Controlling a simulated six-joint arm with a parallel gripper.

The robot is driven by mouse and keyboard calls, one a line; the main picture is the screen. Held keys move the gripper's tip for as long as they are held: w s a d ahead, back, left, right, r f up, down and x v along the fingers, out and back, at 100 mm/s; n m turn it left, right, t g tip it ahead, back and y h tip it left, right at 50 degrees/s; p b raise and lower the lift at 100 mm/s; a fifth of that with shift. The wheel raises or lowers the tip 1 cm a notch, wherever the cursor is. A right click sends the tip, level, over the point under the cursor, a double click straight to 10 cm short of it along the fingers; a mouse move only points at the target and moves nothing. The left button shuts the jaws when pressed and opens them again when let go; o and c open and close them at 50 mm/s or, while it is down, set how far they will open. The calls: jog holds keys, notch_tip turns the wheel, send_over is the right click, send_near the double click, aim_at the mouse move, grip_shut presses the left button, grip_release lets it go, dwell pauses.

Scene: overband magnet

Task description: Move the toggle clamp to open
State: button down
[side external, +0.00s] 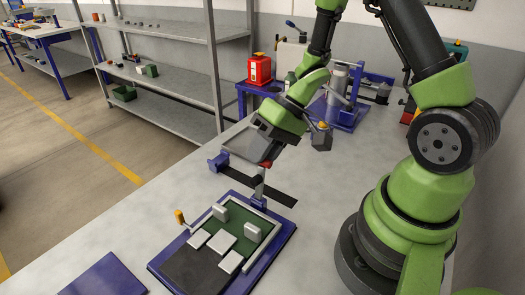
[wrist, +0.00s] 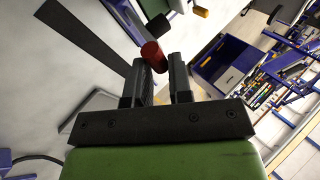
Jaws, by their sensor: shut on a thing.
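The toggle clamp (side external: 259,188) stands at the back corner of a blue base plate (side external: 284,232), with its lever pointing up. My gripper (side external: 266,158) is over the clamp, and its fingers (wrist: 157,75) are shut on the red handle. The red handle (wrist: 153,54) shows between the fingertips in the wrist view, and a bit of red shows under the gripper in the side view. The gripper hides part of the lever. I cannot tell whether the clamp's arm is pressing on anything.
A red canister (side external: 259,69) and blue fixture (side external: 348,113) stand further back. The bench left of the plate is mostly clear.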

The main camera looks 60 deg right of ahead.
jog(key=shift+s+f, duration=0.2)
jog(key=c, duration=1.3)
grip_release()
jog(key=shift+w, duration=0.1)
jog(key=shift+r, duration=0.1)
jog(key=v, duration=1)
